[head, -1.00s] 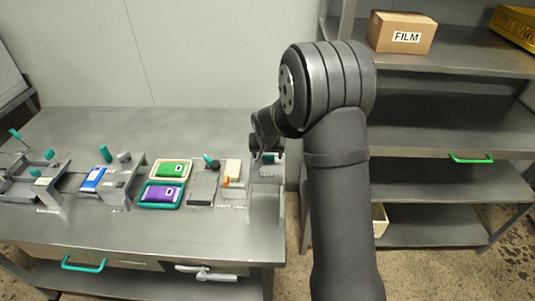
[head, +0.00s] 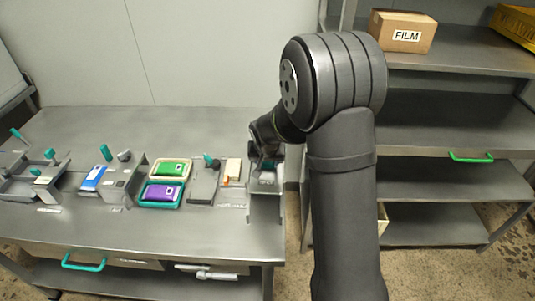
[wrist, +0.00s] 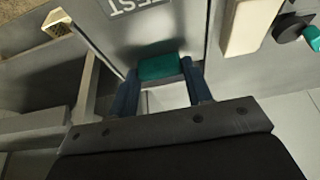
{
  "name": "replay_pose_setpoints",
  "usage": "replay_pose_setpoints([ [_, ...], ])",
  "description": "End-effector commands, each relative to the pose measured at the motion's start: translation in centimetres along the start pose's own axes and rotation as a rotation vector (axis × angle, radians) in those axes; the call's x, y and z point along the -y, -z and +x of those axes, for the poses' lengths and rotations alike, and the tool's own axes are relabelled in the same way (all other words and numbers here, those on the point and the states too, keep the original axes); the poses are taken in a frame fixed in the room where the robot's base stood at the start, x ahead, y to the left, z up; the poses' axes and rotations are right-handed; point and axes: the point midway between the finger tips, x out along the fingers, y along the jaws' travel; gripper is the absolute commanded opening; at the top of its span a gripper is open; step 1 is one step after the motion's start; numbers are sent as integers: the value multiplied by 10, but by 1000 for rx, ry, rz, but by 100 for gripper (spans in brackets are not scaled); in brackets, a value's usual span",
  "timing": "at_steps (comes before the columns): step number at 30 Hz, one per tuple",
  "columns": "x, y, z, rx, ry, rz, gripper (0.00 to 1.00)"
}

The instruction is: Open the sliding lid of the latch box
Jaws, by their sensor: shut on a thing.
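My gripper (wrist: 160,85) is shut on a teal handle (wrist: 160,67), with one blue finger on each side of it in the wrist view. The handle sits at the edge of a flat grey lid (wrist: 150,35) that bears an upside-down label, cut off at the top of the picture. In the head view my gripper (head: 266,160) is over the latch box (head: 266,183) at the right end of the table, and my wrist hides much of it. How far the lid is open I cannot tell.
Left of the box lie a cream block (head: 232,170), a green pouch (head: 172,169) and a purple pouch (head: 162,193) in trays. Grey fixtures with teal knobs stand farther left. A shelf rack (head: 455,105) with a FILM carton (head: 402,32) stands on the right.

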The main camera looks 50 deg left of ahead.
Motion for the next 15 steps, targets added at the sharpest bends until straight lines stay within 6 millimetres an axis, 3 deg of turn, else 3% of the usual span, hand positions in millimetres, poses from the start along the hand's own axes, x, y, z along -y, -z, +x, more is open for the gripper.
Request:
replay_pose_setpoints([
  [6, 0, -47, -20, 2, 0, -3, 4],
  [10, 1, -64, -27, 2, 0, -1, 4],
  [15, 0, -71, -30, 0, 0, -1, 4],
])
